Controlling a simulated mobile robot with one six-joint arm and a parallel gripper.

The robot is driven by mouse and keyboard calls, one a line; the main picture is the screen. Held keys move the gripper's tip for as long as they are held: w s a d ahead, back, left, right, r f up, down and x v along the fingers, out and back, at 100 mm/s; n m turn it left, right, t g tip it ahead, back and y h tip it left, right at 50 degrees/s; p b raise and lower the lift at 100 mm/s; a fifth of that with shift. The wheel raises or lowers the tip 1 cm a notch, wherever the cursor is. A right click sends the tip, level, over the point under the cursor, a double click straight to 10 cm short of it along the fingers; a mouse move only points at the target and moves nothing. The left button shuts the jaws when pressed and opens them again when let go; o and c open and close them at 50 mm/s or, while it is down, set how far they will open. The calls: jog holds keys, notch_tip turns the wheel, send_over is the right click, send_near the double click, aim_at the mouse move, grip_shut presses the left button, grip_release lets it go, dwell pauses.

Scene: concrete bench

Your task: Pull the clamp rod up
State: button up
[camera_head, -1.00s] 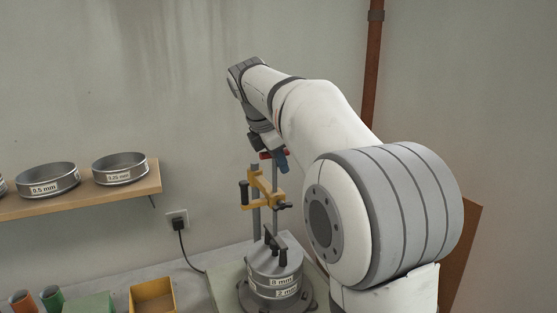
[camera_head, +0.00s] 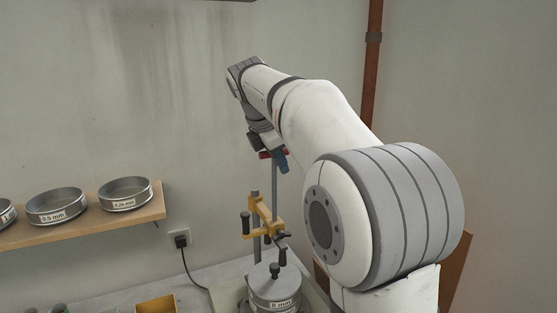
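The clamp rod (camera_head: 274,185) is a thin grey upright rod beside the yellow clamp (camera_head: 262,217), with a dark foot (camera_head: 281,246) at its lower end. My gripper (camera_head: 273,155) is at the rod's top, by small red and blue parts. It appears shut on the rod, though the fingers are small and partly hidden. The round metal sieve stack (camera_head: 272,290) stands below, with a black knob (camera_head: 275,267) on its lid. The rod's foot is above the lid, apart from it.
A shelf (camera_head: 85,224) at left holds several labelled sieves. A wall socket (camera_head: 182,239) with a black cable is behind the bench. A yellow box (camera_head: 157,305) is at the bottom edge. A rust-brown pipe (camera_head: 371,75) runs up the wall.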

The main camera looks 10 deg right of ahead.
jog(key=o, duration=0.3)
jog(key=shift+o, duration=0.2)
jog(key=v, duration=0.7)
jog(key=shift+r, duration=0.35)
jog(key=shift+s+a, duration=0.1)
